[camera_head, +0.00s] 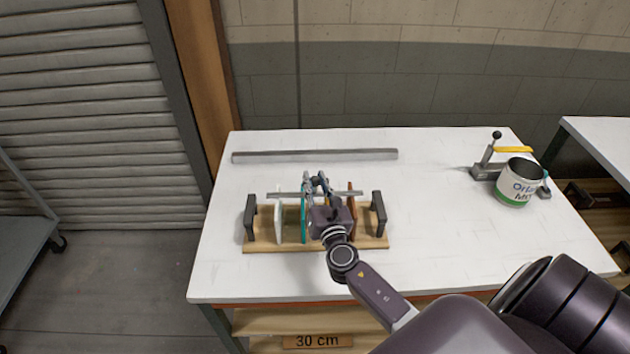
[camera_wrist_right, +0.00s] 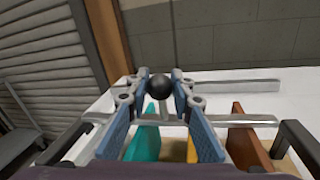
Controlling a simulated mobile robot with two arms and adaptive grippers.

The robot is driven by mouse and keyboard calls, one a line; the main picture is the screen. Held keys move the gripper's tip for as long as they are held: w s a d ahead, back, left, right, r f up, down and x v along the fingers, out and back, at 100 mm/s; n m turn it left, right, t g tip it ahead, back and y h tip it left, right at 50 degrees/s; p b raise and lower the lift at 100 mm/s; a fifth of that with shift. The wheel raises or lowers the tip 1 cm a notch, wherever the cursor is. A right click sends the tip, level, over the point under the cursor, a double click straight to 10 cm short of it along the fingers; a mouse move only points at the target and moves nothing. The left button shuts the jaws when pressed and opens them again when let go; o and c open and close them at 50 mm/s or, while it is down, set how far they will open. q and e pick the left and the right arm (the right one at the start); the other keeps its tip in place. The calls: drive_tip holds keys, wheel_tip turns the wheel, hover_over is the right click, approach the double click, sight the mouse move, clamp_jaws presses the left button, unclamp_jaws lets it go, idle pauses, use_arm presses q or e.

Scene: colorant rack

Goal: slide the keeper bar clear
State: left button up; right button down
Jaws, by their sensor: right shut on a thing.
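The keeper bar (camera_head: 285,194) is a thin grey metal bar lying crosswise over the plates in the wooden rack (camera_head: 262,246). It also shows in the right wrist view (camera_wrist_right: 240,120), running left to right behind the fingers. A round black knob (camera_wrist_right: 160,87) sits between the fingertips of my right gripper (camera_wrist_right: 160,92). My right gripper (camera_head: 318,182) is over the middle of the rack, shut on the knob. My left gripper is not in view.
The rack has dark end handles (camera_head: 250,218) and white, teal (camera_wrist_right: 145,140), yellow (camera_wrist_right: 191,152) and brown (camera_head: 351,202) plates. A long grey bar (camera_head: 315,156) lies behind it. A can (camera_head: 516,184) and a lever clamp (camera_head: 486,170) stand at right. The white table (camera_head: 430,215) is clear between.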

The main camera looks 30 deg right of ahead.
drive_tip(key=d+b+x, duration=0.1)
drive_tip(key=x, duration=0.5)
drive_tip(key=shift+s+d, duration=0.1)
drive_tip(key=c, duration=1.7)
unclamp_jaws()
drive_tip(key=shift+o, duration=0.2)
drive_tip(key=v, duration=1.2)
